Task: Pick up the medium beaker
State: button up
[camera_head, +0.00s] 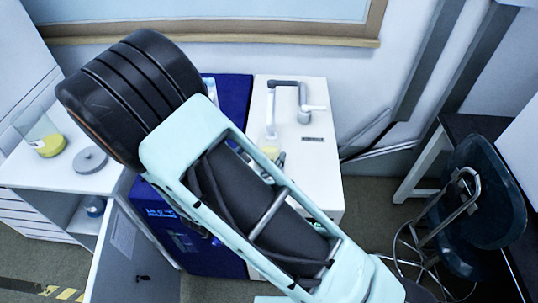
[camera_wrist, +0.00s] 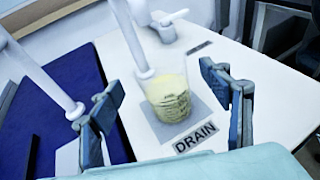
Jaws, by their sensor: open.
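A clear beaker (camera_wrist: 170,98) with yellow contents and dark markings stands upright on a grey square on the white top. In the wrist view, my open gripper (camera_wrist: 165,104) has one blue-grey finger left of the beaker and one right of it, with gaps on both sides. In the head view, part of this beaker's yellow contents (camera_head: 270,152) shows beside my arm, which hides most of my gripper. Another clear beaker (camera_head: 39,133) with yellow contents stands at the far left. I cannot tell by size which one is the medium beaker.
A faucet (camera_head: 302,97) rises close behind the nearer beaker; its white pipes also show in the wrist view (camera_wrist: 130,35). A "DRAIN" label (camera_wrist: 195,138) lies in front of it. A grey round disc (camera_head: 90,160) lies beside the far-left beaker. A chair (camera_head: 470,205) stands at right.

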aim_at(274, 141)
jog(key=x, duration=0.4)
jog(key=c, duration=1.5)
